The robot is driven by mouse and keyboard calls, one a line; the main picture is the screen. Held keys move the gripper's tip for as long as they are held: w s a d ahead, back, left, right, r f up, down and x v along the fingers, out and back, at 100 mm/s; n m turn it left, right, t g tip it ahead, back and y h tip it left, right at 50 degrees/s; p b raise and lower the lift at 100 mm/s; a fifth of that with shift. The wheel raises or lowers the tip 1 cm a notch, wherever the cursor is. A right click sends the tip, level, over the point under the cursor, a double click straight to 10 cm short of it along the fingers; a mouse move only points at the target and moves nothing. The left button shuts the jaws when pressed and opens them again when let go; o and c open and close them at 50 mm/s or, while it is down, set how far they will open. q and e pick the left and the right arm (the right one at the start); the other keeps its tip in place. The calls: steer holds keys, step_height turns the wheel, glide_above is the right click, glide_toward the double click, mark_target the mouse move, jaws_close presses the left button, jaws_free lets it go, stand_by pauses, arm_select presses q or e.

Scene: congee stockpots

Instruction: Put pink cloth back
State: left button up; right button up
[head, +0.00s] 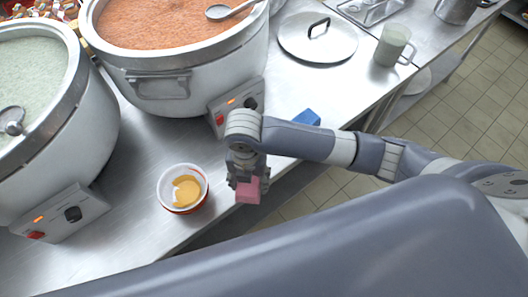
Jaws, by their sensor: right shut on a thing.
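The pink cloth (248,190) is a small folded block. My right gripper (246,181) is shut on it and holds it near the front edge of the steel counter, just right of a small bowl. The cloth's upper part is hidden by the fingers. I cannot tell whether the cloth touches the counter. My left gripper is not in view.
The red-and-white bowl (166,194) holds yellow pieces. Two large stockpots (160,88) (95,125) with control boxes stand behind. A blue block (306,118) lies behind my right arm. A lid (290,42) and a mug (391,48) are at the back right.

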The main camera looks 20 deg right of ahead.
steer(key=w+d, duration=0.2)
steer(key=w, duration=0.1)
steer(key=w+d+p, duration=0.1)
steer(key=w+d, duration=0.1)
steer(key=w+d+p, duration=0.1)
steer(key=w+d, duration=0.1)
steer(key=w, duration=0.1)
steer(key=shift+w+d+f, duration=0.3)
steer(key=shift+d+f, duration=0.05)
steer(key=shift+f, duration=0.05)
steer(key=shift+d+f+p, duration=0.1)
steer(key=shift+f+p, duration=0.2)
steer(key=shift+f, duration=0.1)
step_height(320, 180, down, 2)
steer(key=shift+f+p, duration=0.1)
steer(key=shift+p, duration=0.25)
steer(key=shift+w+f, duration=0.1)
steer(key=shift+f, duration=0.25)
steer(key=shift+f, duration=0.15)
steer(key=o, duration=1.1)
